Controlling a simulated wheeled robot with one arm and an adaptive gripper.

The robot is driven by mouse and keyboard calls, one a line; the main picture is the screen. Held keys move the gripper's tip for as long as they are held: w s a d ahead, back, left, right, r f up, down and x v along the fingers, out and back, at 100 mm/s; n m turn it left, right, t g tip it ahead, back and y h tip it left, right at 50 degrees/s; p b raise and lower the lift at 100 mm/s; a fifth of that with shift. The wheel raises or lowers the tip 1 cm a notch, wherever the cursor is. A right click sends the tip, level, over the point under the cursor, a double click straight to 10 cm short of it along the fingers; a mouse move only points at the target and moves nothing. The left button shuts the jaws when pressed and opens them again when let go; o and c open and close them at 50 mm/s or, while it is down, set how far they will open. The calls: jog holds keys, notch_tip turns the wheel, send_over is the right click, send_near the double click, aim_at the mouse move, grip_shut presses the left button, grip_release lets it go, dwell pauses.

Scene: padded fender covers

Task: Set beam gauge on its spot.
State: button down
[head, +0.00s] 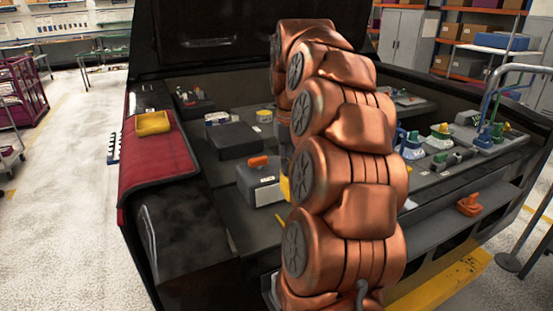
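My copper-coloured arm (345,180) rises through the middle of the head view, over the open vehicle bay. My gripper is not visible; the arm hides the area behind it. I cannot tell for sure which object is the beam gauge or where its spot is. A grey box with an orange top piece (260,182) stands in the bay just left of the arm. A small orange object (470,204) sits on the front ledge at the right.
A red padded cover (155,160) lies over the left fender, with a yellow tray (152,123) on it. A dark box (234,140) stands in the bay. Several small blue, green and white parts (440,142) crowd the right side. A yellow step (440,284) is at the front.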

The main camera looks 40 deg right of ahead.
jog(key=shift+w, duration=0.1)
jog(key=shift+f, duration=0.1)
dwell(0.3)
jog(key=shift+f+b, duration=0.15)
jog(key=shift+b, duration=0.2)
jog(key=shift+f+b, duration=1.9)
jog(key=shift+f, duration=1.1)
jog(key=shift+f+b, duration=0.65)
jog(key=shift+f, duration=0.1)
jog(key=c, duration=1.1)
grip_release()
